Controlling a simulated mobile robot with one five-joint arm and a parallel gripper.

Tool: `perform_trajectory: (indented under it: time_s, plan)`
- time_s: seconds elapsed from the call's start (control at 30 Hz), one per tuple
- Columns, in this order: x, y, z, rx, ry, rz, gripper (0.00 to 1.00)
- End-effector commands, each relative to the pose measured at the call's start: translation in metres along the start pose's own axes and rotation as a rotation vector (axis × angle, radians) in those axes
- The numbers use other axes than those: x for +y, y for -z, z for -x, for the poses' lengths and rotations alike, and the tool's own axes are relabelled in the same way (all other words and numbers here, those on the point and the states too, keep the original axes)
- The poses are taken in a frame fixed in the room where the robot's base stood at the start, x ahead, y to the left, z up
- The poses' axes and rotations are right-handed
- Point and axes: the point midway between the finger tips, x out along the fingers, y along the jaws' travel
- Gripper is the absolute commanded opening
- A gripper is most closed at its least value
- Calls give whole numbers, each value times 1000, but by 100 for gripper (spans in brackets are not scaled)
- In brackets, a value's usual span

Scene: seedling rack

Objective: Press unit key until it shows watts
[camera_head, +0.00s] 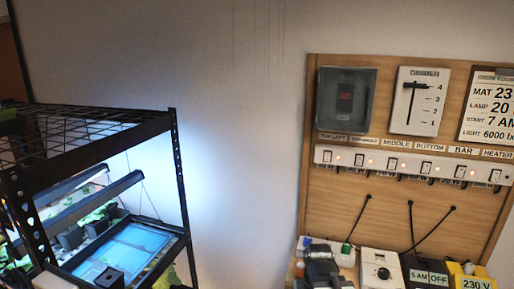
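A yellow meter (456,272) stands at the bottom right, cut off by the lower picture edge. A white label or display on its front reads "230 V" (478,284). Its unit key cannot be made out. A grey and dark jointed shape (322,268) rises from the bottom edge, left of the meter and apart from it. It looks like the end of my arm with my gripper, but its fingers cannot be made out.
A white dial box (382,266) and a black "5 AM / OFF" timer (425,274) stand left of the meter. A wooden board (400,222) behind carries a switch strip (345,158), a dimmer (418,100) and a dark box (345,98). A black seedling rack (178,160) stands left.

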Motion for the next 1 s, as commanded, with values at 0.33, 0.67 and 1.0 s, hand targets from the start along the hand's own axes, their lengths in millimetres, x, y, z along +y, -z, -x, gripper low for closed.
perform_trajectory:
  time_s: [0.33,0.67,1.0]
  plan:
    - [0,1,0,2,3,-4,44]
    - [0,1,0,3,3,-5,0]
    - [0,1,0,3,3,-5,0]
